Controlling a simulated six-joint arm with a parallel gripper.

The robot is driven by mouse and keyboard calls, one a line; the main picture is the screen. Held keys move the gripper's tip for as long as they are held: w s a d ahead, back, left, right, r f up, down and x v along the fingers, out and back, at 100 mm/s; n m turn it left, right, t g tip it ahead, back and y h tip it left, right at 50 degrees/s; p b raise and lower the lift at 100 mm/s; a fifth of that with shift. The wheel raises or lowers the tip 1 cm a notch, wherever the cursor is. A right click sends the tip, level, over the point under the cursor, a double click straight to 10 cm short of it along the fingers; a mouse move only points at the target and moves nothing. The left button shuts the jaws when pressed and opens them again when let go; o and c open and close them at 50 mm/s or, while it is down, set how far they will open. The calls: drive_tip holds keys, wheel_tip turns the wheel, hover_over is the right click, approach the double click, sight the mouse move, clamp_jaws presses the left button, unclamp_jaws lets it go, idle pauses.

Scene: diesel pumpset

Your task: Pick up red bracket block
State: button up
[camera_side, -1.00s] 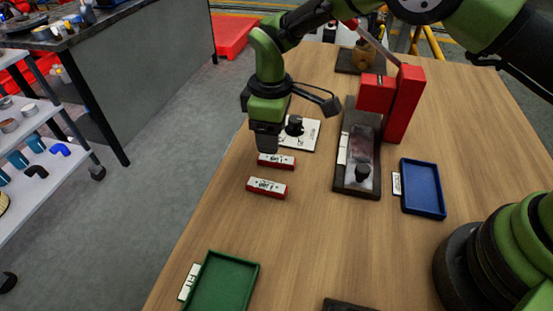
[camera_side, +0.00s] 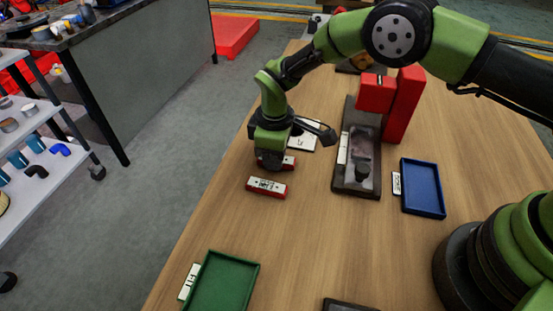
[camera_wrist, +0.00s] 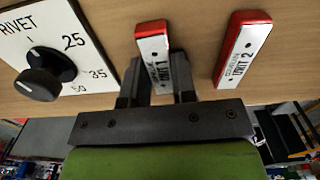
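Two red blocks with white labels lie on the wooden table. The farther one, the UNIT 1 red block (camera_wrist: 153,48), is partly hidden under my gripper in the side view, where its right end (camera_side: 291,163) shows. The nearer one, the UNIT 2 red block (camera_side: 266,188), lies clear of the gripper; it is at the right in the wrist view (camera_wrist: 242,50). My gripper (camera_side: 271,160) is low over the UNIT 1 block. In the wrist view its fingers (camera_wrist: 157,72) are apart, one on each side of that block. I cannot tell whether they touch it.
A white RIVET dial plate (camera_side: 304,136) with a black knob lies just behind the gripper. A red press with a dark base (camera_side: 347,185) stands to the right. A blue tray (camera_side: 441,212) and a green tray (camera_side: 252,269) are on the table. The table between them is mostly clear.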

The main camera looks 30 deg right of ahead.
clamp_jaws()
drive_tip(key=shift+r, duration=0.15)
wheel_tip(320, 180, up, 10)
idle(1.1)
drive_tip(key=s+d+m, duration=0.3)
drive_tip(key=d+m, duration=0.6)
drive_tip(key=s+d+m, duration=0.3)
drive_tip(key=d+m, duration=0.6)
drive_tip(key=shift+r+m, duration=0.15)
drive_tip(key=shift+m, duration=0.15)
